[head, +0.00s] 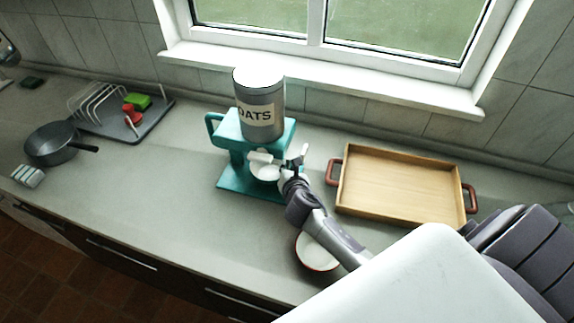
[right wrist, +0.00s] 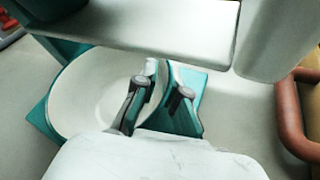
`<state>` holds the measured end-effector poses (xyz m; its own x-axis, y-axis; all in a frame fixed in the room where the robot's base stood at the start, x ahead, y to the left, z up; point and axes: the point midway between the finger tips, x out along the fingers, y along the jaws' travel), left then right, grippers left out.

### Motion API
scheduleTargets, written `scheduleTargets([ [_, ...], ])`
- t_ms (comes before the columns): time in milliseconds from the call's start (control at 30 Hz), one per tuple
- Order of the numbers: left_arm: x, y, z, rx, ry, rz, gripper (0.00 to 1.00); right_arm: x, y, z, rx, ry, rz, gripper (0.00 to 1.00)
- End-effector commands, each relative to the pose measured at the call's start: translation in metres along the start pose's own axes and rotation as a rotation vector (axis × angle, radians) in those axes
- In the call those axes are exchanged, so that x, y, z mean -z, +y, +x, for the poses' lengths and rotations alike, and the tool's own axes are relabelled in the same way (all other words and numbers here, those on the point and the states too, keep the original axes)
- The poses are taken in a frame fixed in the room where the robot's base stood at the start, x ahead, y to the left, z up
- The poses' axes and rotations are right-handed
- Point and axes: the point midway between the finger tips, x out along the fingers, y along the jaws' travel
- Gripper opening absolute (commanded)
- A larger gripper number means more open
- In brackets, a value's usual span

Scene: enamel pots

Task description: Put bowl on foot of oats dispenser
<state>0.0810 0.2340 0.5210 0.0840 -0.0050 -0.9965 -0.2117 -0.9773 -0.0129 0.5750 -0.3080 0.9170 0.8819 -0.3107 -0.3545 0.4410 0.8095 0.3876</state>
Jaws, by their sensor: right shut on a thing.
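The oats dispenser has a grey canister (head: 261,118) labelled OATS on a teal stand, with a flat teal foot (head: 230,184) on the counter. A white bowl (head: 264,173) is above the foot, under the spout. My right gripper (head: 289,172) is shut on the bowl's right rim. In the right wrist view, the fingers (right wrist: 158,92) grip the edge of the bowl (right wrist: 85,100), and teal foot (right wrist: 38,117) shows around it. I cannot tell whether the bowl touches the foot. My left gripper is not in view.
A wooden tray (head: 400,188) with brown handles lies right of the dispenser. A second pale dish (head: 318,259) is partly behind my right arm. A dark pan (head: 52,145) and a drying rack (head: 128,122) stand at the left. The counter between pan and dispenser is clear.

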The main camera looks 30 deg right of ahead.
Motion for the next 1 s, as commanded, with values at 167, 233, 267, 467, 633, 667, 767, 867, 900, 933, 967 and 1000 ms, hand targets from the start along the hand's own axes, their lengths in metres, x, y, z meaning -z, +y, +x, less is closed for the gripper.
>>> scheduleTargets([
  [167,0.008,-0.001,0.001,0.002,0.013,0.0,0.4,0.002,-0.001,0.001,0.0,0.001,-0.001,0.32],
  [233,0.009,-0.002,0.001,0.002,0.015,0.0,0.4,0.002,-0.001,0.001,0.0,0.001,-0.001,0.36],
  [267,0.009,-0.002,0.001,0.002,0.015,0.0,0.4,0.002,-0.001,0.001,0.0,0.001,-0.001,0.36],
  [467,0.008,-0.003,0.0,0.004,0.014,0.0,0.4,0.001,-0.001,0.0,0.0,0.0,-0.001,0.36],
  [633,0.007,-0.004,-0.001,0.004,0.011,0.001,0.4,0.0,0.0,-0.01,-0.001,0.001,-0.001,0.36],
  [667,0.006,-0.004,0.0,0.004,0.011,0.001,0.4,0.0,0.0,-0.015,0.0,0.001,-0.002,0.36],
  [767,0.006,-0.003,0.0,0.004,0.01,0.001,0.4,0.0,0.0,-0.034,-0.001,0.002,-0.002,0.36],
  [867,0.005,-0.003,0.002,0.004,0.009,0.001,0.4,0.001,-0.001,-0.057,0.0,0.002,-0.001,0.36],
  [900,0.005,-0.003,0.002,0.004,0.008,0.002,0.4,0.0,0.0,-0.066,-0.001,0.002,0.0,0.36],
  [933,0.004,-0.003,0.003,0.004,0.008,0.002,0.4,0.001,0.0,-0.072,-0.001,0.002,-0.001,0.36],
  [967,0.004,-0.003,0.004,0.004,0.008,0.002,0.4,0.001,0.0,-0.078,-0.002,0.002,0.0,0.36],
  [1000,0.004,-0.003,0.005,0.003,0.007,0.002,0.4,0.001,0.0,-0.086,-0.001,0.002,0.0,0.36],
])
